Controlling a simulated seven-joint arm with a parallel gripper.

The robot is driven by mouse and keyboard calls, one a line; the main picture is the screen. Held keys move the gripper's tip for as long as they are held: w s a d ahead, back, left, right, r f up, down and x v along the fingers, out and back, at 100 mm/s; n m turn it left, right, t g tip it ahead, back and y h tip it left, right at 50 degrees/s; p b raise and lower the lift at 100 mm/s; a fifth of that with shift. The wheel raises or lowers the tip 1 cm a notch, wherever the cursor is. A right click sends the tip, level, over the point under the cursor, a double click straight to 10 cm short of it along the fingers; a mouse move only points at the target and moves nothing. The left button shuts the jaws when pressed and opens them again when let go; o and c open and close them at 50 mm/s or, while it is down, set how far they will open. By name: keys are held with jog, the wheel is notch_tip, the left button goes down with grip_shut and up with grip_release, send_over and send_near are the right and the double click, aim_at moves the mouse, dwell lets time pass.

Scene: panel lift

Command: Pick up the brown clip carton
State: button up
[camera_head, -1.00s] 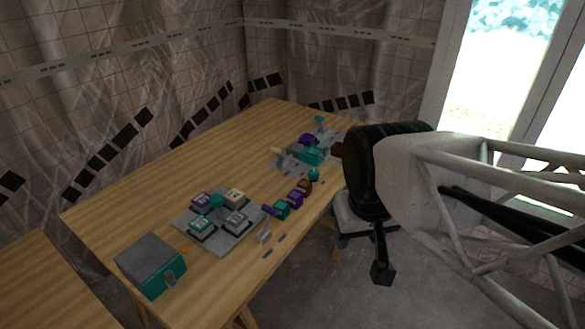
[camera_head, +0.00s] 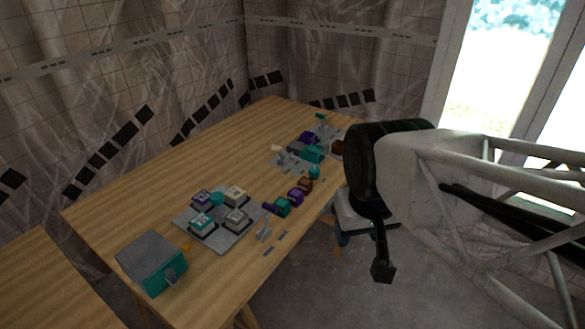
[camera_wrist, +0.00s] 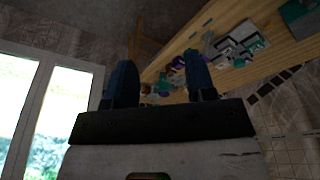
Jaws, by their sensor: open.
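A small brown block (camera_head: 305,185), which looks like the brown clip carton, stands near the table's right edge in the head view. It ends a short row with a purple block (camera_head: 296,194) and a teal block (camera_head: 283,206). Another brown piece (camera_head: 338,148) shows farther back, beside my black wrist; I cannot tell for certain which is the carton. In the wrist view my gripper (camera_wrist: 161,80) has its two dark fingers apart, with nothing held between them. My wrist is off the table's right side.
A grey panel (camera_head: 218,229) with several coloured blocks lies on the wooden table (camera_head: 150,190). A teal box with a grey lid (camera_head: 151,264) stands at the near left. A second cluster with a teal block (camera_head: 312,154) is at the back right. The table's left and back parts are clear.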

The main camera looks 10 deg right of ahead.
jog(key=shift+o, duration=0.5)
jog(key=shift+w, duration=0.1)
jog(key=w+a+f+m+g+y, duration=0.1)
jog(key=w+a+f+m+y, duration=0.15)
jog(key=w, duration=0.35)
jog(key=w+a+f+m+g+y, duration=0.1)
jog(key=w+f+m+y, duration=0.2)
jog(key=w, duration=0.4)
jog(key=m+t+y, duration=0.5)
jog(key=m+t, duration=0.4)
jog(key=m, duration=1.2)
send_near(305, 184)
jog(key=w, duration=0.1)
jog(key=w+f, duration=0.1)
jog(key=shift+w+a, duration=0.25)
jog(key=shift+w, duration=0.05)
jog(key=shift+r, duration=0.1)
